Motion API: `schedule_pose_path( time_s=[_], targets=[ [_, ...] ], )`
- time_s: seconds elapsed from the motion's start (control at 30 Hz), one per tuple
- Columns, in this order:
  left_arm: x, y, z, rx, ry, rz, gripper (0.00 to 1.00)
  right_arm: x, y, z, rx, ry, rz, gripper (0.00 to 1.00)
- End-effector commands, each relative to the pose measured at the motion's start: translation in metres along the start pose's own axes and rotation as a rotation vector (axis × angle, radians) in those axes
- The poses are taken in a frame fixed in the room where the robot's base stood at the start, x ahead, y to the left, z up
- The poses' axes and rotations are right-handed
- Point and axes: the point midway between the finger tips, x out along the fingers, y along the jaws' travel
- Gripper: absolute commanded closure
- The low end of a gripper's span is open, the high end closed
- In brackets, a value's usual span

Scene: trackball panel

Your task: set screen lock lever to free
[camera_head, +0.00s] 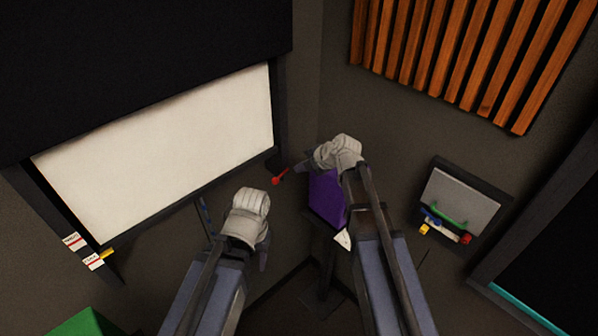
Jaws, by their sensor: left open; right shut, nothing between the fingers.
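A white screen (160,150) in a dark frame fills the left wall. A small yellow lever-like piece (106,254) sits at the frame's lower left corner, beside two white labels (83,251) too small to read. A red-tipped piece (279,178) is near the frame's lower right corner. I cannot tell for certain which is the lock lever. My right gripper (299,168) is shut and empty, pointing left just beside the red piece; contact is unclear. My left gripper (263,258) is open, low in the middle, away from both pieces; its fingers are mostly hidden.
A purple object (327,198) on a dark stand is under my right gripper. A grey panel (458,203) with green, yellow, blue and red parts hangs on the right wall. Wooden slats (455,55) are above it. A green object (88,324) is at lower left.

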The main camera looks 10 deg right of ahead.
Motion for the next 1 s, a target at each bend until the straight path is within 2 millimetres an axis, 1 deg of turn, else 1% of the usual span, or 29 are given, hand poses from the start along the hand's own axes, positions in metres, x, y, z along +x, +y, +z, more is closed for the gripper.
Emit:
schedule_pose_path(
  time_s=[0.03,0.1,0.3,0.5,0.7,1.0],
  targets=[
    [0.015,0.001,-0.001,0.004,0.000,-0.001,0.50,0.017,-0.004,0.002,-0.002,0.001,0.000,1.00],
    [0.025,0.002,-0.002,0.010,0.001,-0.001,0.50,0.030,-0.004,0.002,-0.001,0.001,0.000,1.00],
    [0.051,0.004,-0.004,0.022,0.002,-0.003,0.50,0.067,-0.004,0.002,-0.001,0.000,0.000,1.00],
    [0.071,0.006,-0.005,0.021,0.003,-0.003,0.50,0.095,-0.003,0.001,0.000,0.001,0.000,1.00],
    [0.081,0.007,-0.006,0.019,0.003,-0.002,0.50,0.110,-0.001,0.001,0.001,0.000,0.000,1.00],
    [0.083,0.007,-0.006,0.019,0.003,-0.002,0.50,0.113,0.000,0.000,0.001,0.000,0.000,1.00]
  ],
)
